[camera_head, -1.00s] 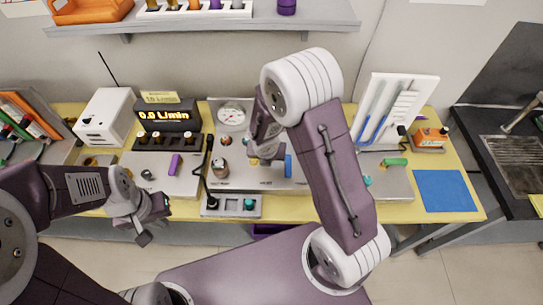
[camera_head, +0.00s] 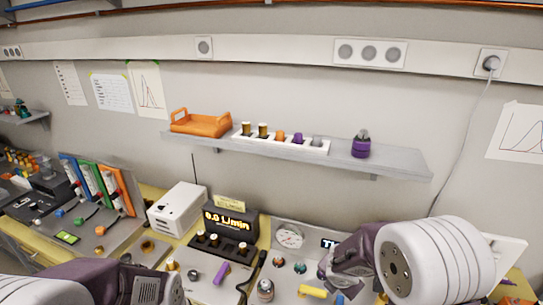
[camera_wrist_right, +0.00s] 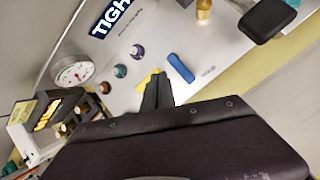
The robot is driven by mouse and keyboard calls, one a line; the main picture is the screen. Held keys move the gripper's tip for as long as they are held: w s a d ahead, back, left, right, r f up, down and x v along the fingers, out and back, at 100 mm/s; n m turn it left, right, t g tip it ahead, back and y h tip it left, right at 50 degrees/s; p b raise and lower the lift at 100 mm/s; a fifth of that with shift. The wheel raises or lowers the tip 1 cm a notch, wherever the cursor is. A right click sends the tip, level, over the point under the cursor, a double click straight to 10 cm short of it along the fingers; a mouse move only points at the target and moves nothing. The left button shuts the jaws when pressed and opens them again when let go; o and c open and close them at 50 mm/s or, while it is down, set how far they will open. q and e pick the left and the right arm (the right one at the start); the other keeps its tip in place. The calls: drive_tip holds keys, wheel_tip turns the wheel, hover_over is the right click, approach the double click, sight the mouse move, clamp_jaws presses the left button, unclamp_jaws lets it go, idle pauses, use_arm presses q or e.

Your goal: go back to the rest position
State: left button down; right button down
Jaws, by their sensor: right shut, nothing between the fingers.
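My right gripper (camera_wrist_right: 157,91) is shut and empty in the right wrist view. Its dark fingertips are together over the light instrument panel (camera_wrist_right: 205,38), between a yellow piece (camera_wrist_right: 147,79) and a blue bar (camera_wrist_right: 181,68); whether they touch it I cannot tell. In the head view my right arm comes in at the lower right, and its fingers are hidden or cut off. Only part of my left arm shows at the lower left of the head view; its fingertips are out of frame.
A shelf (camera_head: 400,160) with an orange tray (camera_head: 201,123), several small pieces and a purple bottle (camera_head: 361,145) runs along the wall. Below stand a white box (camera_head: 178,208), a lit display (camera_head: 228,219), a round gauge (camera_head: 289,236) and a small jar (camera_head: 265,290).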

drive_tip(key=s+a+m+g+y, duration=0.1)
drive_tip(key=s+m, duration=0.6)
drive_tip(key=m, duration=0.6)
drive_tip(key=s+a+m+g+y, duration=0.1)
drive_tip(key=s+m+g, duration=0.1)
drive_tip(key=s+m, duration=0.6)
drive_tip(key=m, duration=0.5)
drive_tip(key=shift+a+f+g+b, duration=0.15)
drive_tip(key=shift+f+g+b, duration=0.15)
drive_tip(key=shift+f+b, duration=0.1)
idle(1.4)
